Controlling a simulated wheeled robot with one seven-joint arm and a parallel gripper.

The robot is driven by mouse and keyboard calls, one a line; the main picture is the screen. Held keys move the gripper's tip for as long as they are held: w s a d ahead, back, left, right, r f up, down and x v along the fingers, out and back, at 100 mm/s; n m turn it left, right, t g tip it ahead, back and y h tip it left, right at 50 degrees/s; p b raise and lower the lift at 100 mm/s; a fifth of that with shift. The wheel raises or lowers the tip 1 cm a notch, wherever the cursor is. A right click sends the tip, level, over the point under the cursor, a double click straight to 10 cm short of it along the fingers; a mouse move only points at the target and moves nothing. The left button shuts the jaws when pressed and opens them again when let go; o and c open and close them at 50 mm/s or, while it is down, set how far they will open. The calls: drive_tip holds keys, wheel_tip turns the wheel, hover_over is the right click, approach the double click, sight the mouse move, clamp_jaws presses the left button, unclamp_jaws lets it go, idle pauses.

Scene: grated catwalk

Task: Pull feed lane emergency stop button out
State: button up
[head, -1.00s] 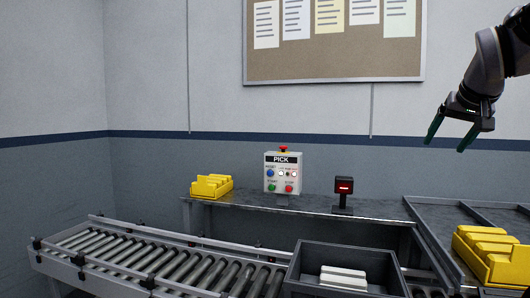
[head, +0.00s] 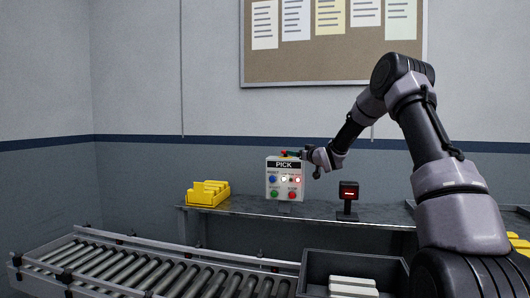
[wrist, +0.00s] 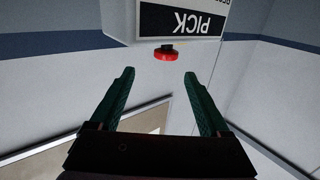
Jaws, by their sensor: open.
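The control box labelled PICK (head: 285,178) stands upright on the back bench, with blue, green and red buttons on its front. The red emergency stop button (wrist: 166,54) sits on its top face; the wrist view shows the box upside down. In the head view my gripper (head: 288,154) is at the top of the box and largely covers the button. In the wrist view my gripper (wrist: 158,75) is open and empty. The red button lies just beyond the fingertips, roughly between them, with no contact visible.
A small dark device with a red display (head: 348,194) stands on the bench right of the box. Yellow bins (head: 208,193) stand left of it. A roller conveyor (head: 150,268) and a dark tote (head: 320,263) are in front. The wall holds a corkboard (head: 330,70).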

sight(286, 155)
drive_tip(key=x, duration=0.8)
drive_tip(key=a+x, duration=0.1)
drive_tip(key=x, duration=0.3)
drive_tip(key=shift+s+f, duration=0.2)
